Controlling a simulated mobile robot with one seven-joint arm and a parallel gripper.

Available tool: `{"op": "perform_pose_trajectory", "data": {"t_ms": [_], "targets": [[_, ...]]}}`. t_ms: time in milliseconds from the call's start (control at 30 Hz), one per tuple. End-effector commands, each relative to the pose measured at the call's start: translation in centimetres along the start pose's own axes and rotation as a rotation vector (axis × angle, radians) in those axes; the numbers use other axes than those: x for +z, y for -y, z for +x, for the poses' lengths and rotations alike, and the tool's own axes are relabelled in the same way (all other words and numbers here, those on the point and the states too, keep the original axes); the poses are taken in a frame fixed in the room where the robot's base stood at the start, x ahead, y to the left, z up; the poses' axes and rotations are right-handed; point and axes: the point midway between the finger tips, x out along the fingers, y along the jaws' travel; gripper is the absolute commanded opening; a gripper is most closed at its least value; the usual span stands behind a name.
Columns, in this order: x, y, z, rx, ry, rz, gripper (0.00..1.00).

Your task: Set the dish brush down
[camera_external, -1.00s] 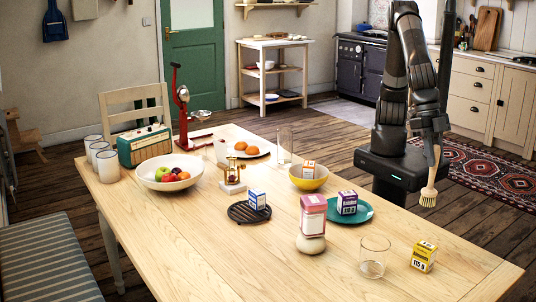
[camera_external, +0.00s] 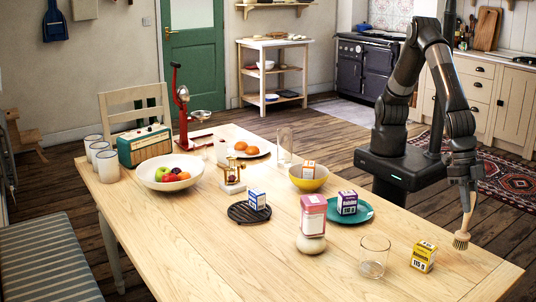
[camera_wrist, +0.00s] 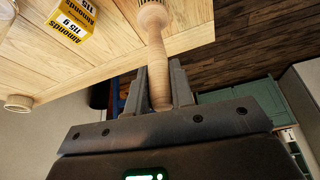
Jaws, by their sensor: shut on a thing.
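The dish brush (camera_external: 465,224) has a pale wooden handle and a round bristle head. It hangs head down from my gripper (camera_external: 467,186), near the right edge of the table. In the wrist view my gripper (camera_wrist: 160,85) is shut on the brush's handle (camera_wrist: 156,45), and the bristle head lies at or past the top edge of that view. In the external view the head appears over the table's right corner (camera_external: 490,270); I cannot tell whether it touches the wood.
A yellow almonds box (camera_external: 423,257) stands left of the brush, also in the wrist view (camera_wrist: 73,22). A clear glass (camera_external: 374,258) is beside it. A teal plate (camera_external: 362,222) holds a purple box. The table's front right is bare.

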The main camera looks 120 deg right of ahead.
Motion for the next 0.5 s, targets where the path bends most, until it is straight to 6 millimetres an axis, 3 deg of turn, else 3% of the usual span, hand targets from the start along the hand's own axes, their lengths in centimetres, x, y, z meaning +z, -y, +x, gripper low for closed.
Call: {"op": "perform_pose_trajectory", "data": {"t_ms": [233, 500], "targets": [[1.4, 0.1, 3.1, -0.001, 0.002, 0.001, 0.00], [1.4, 0.0, 3.4, 0.000, 0.000, 0.000, 0.00]]}}
